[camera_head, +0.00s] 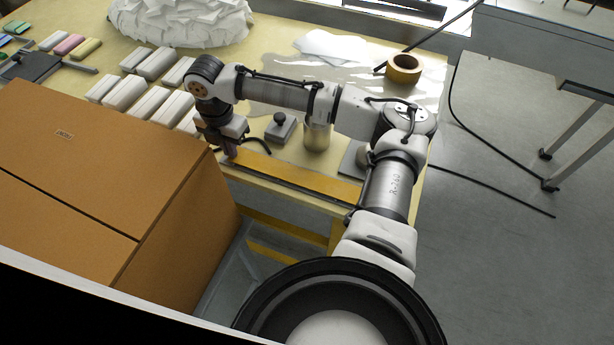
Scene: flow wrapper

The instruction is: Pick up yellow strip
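The yellow strip (305,178) is a long, flat, orange-yellow bar lying along the front edge of the table, with a dark edge on its near side. My gripper (230,158) points down at the left end of the strip, next to the cardboard box. The fingers are small and dark here, and part of them is hidden by the box corner. I cannot tell whether they are open or shut, or whether they touch the strip.
A large closed cardboard box (110,170) stands close on the left. Behind the strip are a grey block with a knob (281,128) and a metal cylinder (317,137). White wrapped bars (150,103) lie farther left. A tape roll (404,68) sits at the back right.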

